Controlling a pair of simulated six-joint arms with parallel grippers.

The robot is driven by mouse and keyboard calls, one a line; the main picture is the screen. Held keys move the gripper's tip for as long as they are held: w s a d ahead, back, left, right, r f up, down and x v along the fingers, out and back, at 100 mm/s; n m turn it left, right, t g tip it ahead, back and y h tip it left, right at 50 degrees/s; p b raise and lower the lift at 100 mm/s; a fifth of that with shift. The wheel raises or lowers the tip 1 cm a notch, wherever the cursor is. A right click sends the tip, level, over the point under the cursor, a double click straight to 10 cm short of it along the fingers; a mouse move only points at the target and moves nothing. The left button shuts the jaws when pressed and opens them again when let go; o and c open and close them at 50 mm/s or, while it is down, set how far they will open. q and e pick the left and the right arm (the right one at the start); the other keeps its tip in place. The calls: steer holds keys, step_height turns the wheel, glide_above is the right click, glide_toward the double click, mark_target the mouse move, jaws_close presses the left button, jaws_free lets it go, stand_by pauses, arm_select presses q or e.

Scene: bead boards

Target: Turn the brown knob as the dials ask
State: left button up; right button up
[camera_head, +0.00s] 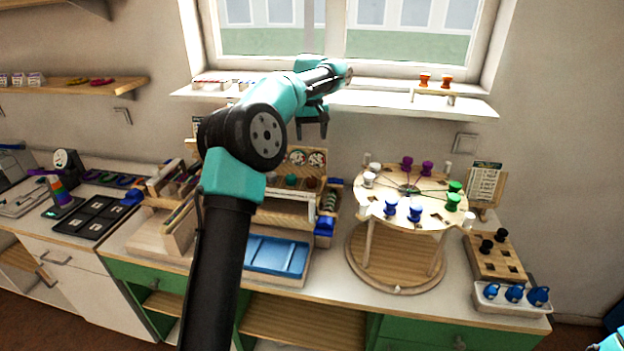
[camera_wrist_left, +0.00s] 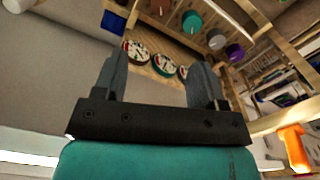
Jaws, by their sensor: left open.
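The brown knob (camera_head: 311,183) sits in a row of coloured knobs on the wooden stand, beside a teal knob (camera_head: 291,180). Dials with white faces (camera_head: 297,157) are on the upright panel behind the knobs. They also show in the left wrist view (camera_wrist_left: 163,64), partly between my fingers; their readings are too small to tell. My left gripper (camera_head: 312,124) is open and empty, above the panel and apart from the knobs (camera_wrist_left: 158,72).
A round wooden table with coloured pegs (camera_head: 400,215) stands right of the knob stand. A blue tray (camera_head: 275,257) lies in front of it. The window sill (camera_head: 380,103) is behind my gripper. A peg block (camera_head: 490,265) is at the far right.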

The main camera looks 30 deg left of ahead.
mark_target(311, 178)
arm_select(q)
step_height(311, 178, down, 16)
steer(key=shift+f, duration=0.15)
stand_by(0.4)
steer(key=c, duration=0.9)
